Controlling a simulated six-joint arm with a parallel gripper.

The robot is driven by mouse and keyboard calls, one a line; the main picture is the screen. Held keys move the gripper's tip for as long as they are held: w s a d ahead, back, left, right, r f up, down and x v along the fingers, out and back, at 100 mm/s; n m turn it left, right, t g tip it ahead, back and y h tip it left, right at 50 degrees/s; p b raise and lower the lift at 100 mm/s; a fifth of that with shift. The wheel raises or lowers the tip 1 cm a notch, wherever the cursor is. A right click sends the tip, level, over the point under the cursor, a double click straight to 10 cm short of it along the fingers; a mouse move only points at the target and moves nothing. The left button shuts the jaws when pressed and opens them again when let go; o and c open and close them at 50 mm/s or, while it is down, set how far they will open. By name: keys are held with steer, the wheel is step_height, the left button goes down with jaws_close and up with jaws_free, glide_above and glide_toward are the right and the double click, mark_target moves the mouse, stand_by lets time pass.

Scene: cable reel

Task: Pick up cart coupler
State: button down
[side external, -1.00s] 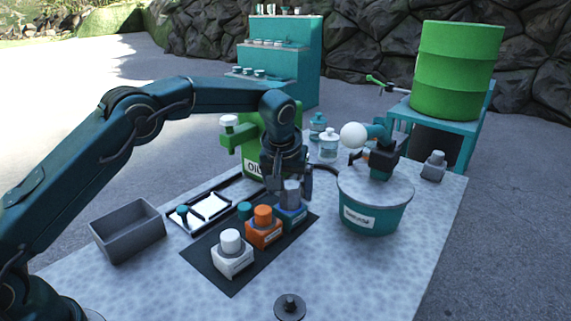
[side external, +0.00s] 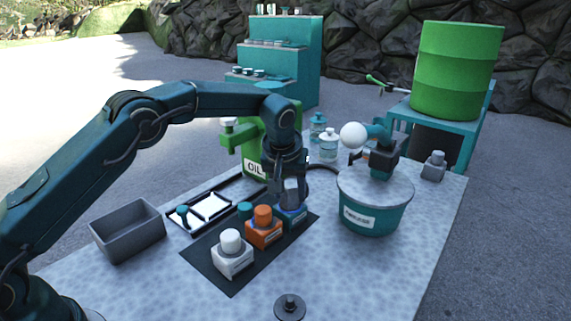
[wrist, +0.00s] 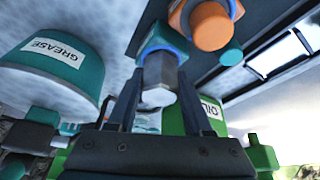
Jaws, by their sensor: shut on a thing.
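My gripper (side external: 290,185) points down at the far end of the dark mat (side external: 232,285). It is shut on the grey hexagonal top of a blue-and-teal block (side external: 292,217). In the wrist view the grey top (wrist: 158,72) sits between my two fingers (wrist: 157,98). The block appears to rest on the mat. An orange-topped block (side external: 263,232) and a white-topped block (side external: 232,258) stand in line on the mat. I cannot read which block is named the cart coupler.
A teal grease tub (side external: 370,218) stands right of my gripper, with a black-and-teal device on its lid. A green oil can (side external: 250,150) stands behind. A grey open bin (side external: 128,235) is at left. A small dark disc (side external: 290,307) lies in front. The front right tabletop is clear.

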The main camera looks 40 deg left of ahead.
mark_target(291, 183)
steer(key=shift+r, duration=1.5)
steer(key=s+a+r, duration=0.5)
steer(key=a+r, duration=0.5)
steer(key=r, duration=0.2)
steer(key=shift+a+r, duration=0.25)
steer(key=shift+r, duration=0.15)
